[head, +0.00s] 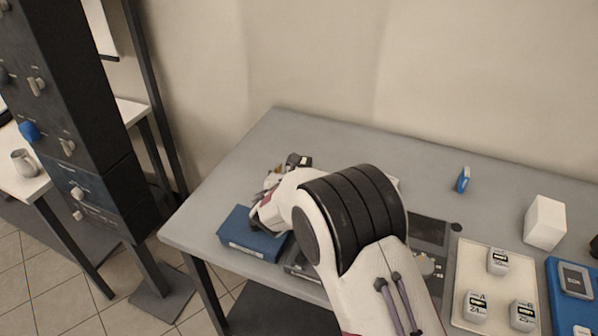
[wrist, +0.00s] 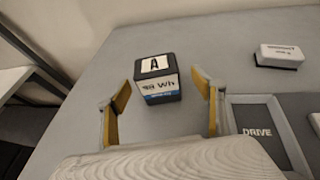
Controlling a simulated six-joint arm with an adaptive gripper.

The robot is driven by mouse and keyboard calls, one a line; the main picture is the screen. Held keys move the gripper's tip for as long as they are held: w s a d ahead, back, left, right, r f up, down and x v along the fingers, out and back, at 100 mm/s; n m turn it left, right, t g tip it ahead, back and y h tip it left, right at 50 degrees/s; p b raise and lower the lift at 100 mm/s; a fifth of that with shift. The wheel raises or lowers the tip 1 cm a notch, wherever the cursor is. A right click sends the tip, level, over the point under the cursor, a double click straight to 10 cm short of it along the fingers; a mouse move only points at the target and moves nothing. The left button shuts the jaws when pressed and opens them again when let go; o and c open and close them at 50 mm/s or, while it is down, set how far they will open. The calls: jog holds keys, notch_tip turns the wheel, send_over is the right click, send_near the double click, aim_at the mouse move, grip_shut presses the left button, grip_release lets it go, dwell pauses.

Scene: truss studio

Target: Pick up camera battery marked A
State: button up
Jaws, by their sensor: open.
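The camera battery marked A (wrist: 157,92) is a dark block with a white A label on top and a white and blue "Wh" label on its front face. It stands upright on the grey table. My gripper (wrist: 162,79) is open, its two yellow-lined fingers apart on the left and right of the battery, with nothing held. In the head view my gripper (head: 272,183) is partly hidden by my arm. A small dark block with a pale top, seemingly the battery (head: 306,161), shows just beyond it.
A blue box (head: 250,236) sits at the table's left front. A cream tray (head: 480,255) with labelled white blocks is at right. The back left table is clear.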

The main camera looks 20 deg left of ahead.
jog(key=shift+w+a, duration=0.3)
jog(key=shift+w, duration=0.4)
jog(key=shift+x, duration=1.25)
jog(key=shift+a, duration=0.1)
jog(key=c, duration=1.7)
jog(key=shift+r, duration=0.15)
